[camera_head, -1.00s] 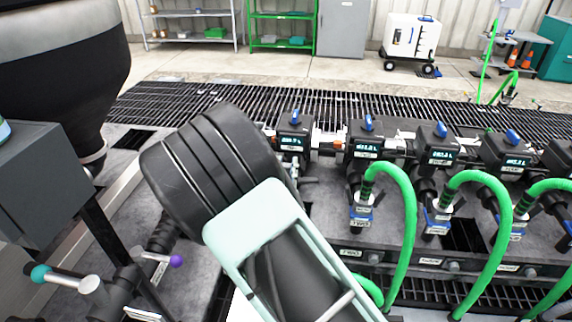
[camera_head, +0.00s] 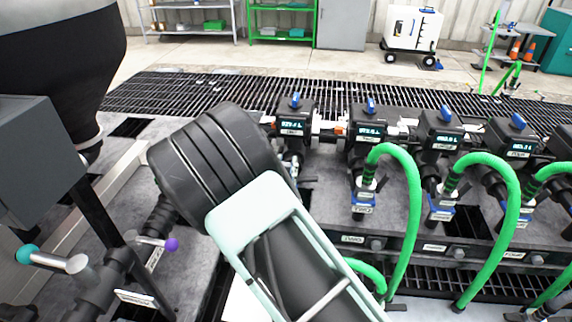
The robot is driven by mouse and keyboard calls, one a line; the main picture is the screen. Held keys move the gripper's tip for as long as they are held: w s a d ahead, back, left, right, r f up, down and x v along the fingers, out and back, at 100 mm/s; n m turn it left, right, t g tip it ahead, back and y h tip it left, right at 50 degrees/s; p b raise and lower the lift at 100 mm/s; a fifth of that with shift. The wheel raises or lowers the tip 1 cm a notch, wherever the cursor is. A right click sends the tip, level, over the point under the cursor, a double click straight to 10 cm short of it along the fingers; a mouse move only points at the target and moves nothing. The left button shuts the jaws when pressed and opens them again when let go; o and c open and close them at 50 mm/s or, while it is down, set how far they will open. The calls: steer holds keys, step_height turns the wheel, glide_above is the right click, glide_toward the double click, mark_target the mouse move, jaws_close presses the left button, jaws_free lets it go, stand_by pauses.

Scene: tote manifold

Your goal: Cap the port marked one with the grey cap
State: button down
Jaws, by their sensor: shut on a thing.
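The manifold (camera_head: 480,215) has a row of black valve units with lit displays and blue handles. The leftmost valve unit (camera_head: 293,124) has no green hose that I can see. The lower part of this unit is partly hidden by my arm, and a silvery fitting shows at the arm's edge. I cannot read which port is marked one. My arm, with its black ribbed joint and pale green link, fills the middle of the view. My gripper and the grey cap do not show; my arm may hide them.
Green hoses (camera_head: 414,215) arch from the other units to the floor, right of my arm. A grey box on a post (camera_head: 38,148) and a pipe with a purple-tipped handle (camera_head: 171,244) stand at left. Floor grating (camera_head: 190,92) lies behind the manifold.

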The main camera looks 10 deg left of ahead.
steer(key=c, duration=1.6)
jaws_free()
steer(key=shift+r, duration=5.05)
